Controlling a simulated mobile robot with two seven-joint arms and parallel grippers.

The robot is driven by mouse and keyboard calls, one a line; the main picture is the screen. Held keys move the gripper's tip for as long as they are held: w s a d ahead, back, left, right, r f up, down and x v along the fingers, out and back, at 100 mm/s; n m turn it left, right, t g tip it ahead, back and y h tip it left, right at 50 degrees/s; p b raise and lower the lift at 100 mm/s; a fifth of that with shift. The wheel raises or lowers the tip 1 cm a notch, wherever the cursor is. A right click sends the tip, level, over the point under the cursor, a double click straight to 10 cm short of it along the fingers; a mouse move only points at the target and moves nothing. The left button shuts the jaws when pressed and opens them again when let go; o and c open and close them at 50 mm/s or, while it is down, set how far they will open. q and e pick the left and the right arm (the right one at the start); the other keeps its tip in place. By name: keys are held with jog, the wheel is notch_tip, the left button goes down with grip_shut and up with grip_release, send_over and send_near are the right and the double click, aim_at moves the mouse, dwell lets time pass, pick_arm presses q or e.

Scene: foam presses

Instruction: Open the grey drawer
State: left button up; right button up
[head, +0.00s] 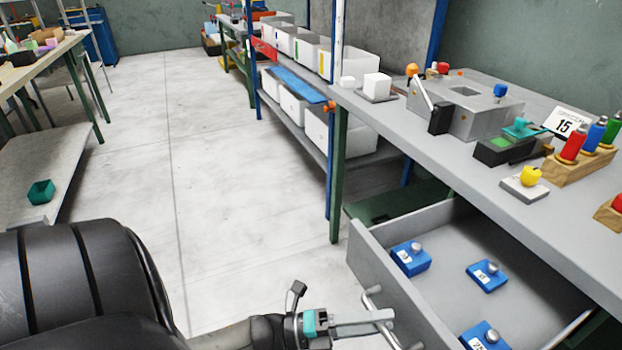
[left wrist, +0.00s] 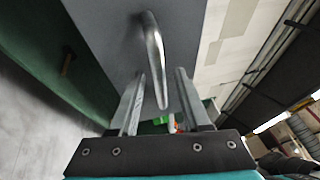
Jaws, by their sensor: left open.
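The grey drawer (head: 392,275) stands pulled out from under the workbench, with its inside showing. Blue blocks with grey knobs and white labels lie in it, such as the blue block (head: 410,258) near the front. The metal bar handle (head: 372,303) is on the drawer's front. My left gripper (head: 390,322) is at the handle, with its fingers apart. In the left wrist view, the handle (left wrist: 155,50) reaches down between the two open fingers (left wrist: 160,85). Whether a finger touches it, I cannot tell. My right gripper is not in view.
The grey workbench (head: 440,125) above the drawer carries a grey fixture (head: 465,105), a yellow-knobbed block (head: 530,177) and bottles in a wooden rack (head: 578,165). A shelf with white bins (head: 310,120) stands behind. The floor (head: 220,190) left of the drawer is clear.

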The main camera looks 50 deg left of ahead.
pick_arm(q)
jog(key=v, duration=1.4)
jog(key=shift+s+a, duration=0.25)
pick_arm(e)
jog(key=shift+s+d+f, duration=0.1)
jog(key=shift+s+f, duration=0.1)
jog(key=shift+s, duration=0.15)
pick_arm(q)
jog(key=w+a+f+n+g+y+p, duration=0.2)
jog(key=a+f+n+y, duration=0.1)
jog(key=f+n+y, duration=1.15)
jog(key=s+d+f+n+g+p, duration=0.1)
jog(key=s+d+f+n+g, duration=0.2)
jog(key=s+f+n+g, duration=0.2)
jog(key=s+d+f+n+g+p, duration=0.1)
jog(key=s+d+f+n+g, duration=0.2)
jog(key=s+f, duration=0.6)
notch_tip(320, 180, down, 4)
jog(key=n+g, duration=0.2)
jog(key=shift+s+d+r+n, duration=0.2)
jog(key=shift+s+r+n, duration=0.05)
jog(key=shift+s+n, duration=0.1)
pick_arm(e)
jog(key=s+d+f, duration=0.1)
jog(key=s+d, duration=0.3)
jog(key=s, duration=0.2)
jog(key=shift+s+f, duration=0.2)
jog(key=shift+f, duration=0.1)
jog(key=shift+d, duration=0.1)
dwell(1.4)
